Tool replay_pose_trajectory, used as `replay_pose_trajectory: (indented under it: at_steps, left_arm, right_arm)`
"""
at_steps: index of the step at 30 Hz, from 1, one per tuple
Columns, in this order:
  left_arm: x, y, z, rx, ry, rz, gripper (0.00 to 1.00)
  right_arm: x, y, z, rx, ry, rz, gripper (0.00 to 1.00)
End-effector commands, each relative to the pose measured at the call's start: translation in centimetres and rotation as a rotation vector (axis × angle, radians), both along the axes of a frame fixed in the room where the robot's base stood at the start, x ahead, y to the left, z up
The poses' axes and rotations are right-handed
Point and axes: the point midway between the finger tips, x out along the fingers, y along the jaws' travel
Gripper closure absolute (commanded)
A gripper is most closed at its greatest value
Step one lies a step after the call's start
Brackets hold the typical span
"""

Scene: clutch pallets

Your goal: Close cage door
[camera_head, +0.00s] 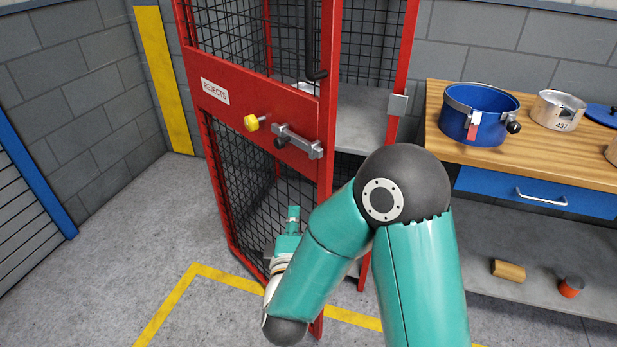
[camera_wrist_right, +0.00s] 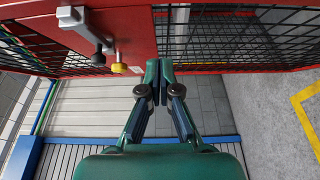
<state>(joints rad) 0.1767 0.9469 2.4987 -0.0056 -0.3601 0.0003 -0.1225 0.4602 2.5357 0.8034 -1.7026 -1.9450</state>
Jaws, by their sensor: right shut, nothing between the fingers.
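The red cage door (camera_head: 262,121) with black mesh and a "REJECTS" sign stands ajar. A gap on its right shows the cage inside, with a grey shelf (camera_head: 362,118). The door carries a yellow knob (camera_head: 252,123) and a grey slide bolt (camera_head: 297,141). A grey catch (camera_head: 397,104) sits on the red cage post to the right. My right gripper (camera_head: 293,213) is shut and empty, in front of the door's lower mesh. In the right wrist view its closed fingertips (camera_wrist_right: 159,80) are close to a red door bar (camera_wrist_right: 220,67); I cannot tell if they touch.
A wooden-topped bench (camera_head: 441,135) stands on the right, with a blue clamped pot (camera_head: 478,118) and a steel pot (camera_head: 558,111) on it. A wooden cylinder (camera_head: 508,270) and a red-orange item (camera_head: 571,287) lie on its lower shelf. Grey floor left of the cage is clear.

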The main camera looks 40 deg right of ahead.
Motion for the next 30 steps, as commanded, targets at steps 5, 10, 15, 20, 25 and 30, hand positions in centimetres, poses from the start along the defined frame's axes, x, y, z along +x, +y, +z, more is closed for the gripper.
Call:
replay_pose_trajectory:
  at_steps: [5, 10, 15, 20, 25, 30]
  left_arm:
    - [0.0, 0.0, 0.7, 0.0, 0.001, 0.0, 1.0]
    - [0.0, 0.0, 1.0, 0.0, 0.0, 0.0, 1.0]
    - [0.0, 0.0, 1.1, 0.0, 0.0, 0.0, 1.0]
    - [0.0, 0.0, 1.2, 0.0, 0.0, 0.0, 1.0]
    - [0.0, 0.0, 1.2, 0.0, 0.0, 0.0, 1.0]
    - [0.0, 0.0, 1.1, 0.0, 0.0, 0.0, 1.0]
  right_arm:
    - [2.7, -2.7, 0.0, 0.003, -0.003, -0.007, 1.0]
    - [3.8, -5.2, 0.0, 0.001, 0.0, -0.005, 1.0]
    - [3.9, -6.9, 0.0, 0.002, -0.001, -0.001, 1.0]
    - [3.9, -7.4, 0.0, 0.002, -0.001, 0.001, 1.0]
    - [3.9, -7.4, 0.0, 0.002, -0.001, 0.001, 1.0]
    - [4.0, -7.4, 0.0, 0.002, -0.001, 0.002, 1.0]
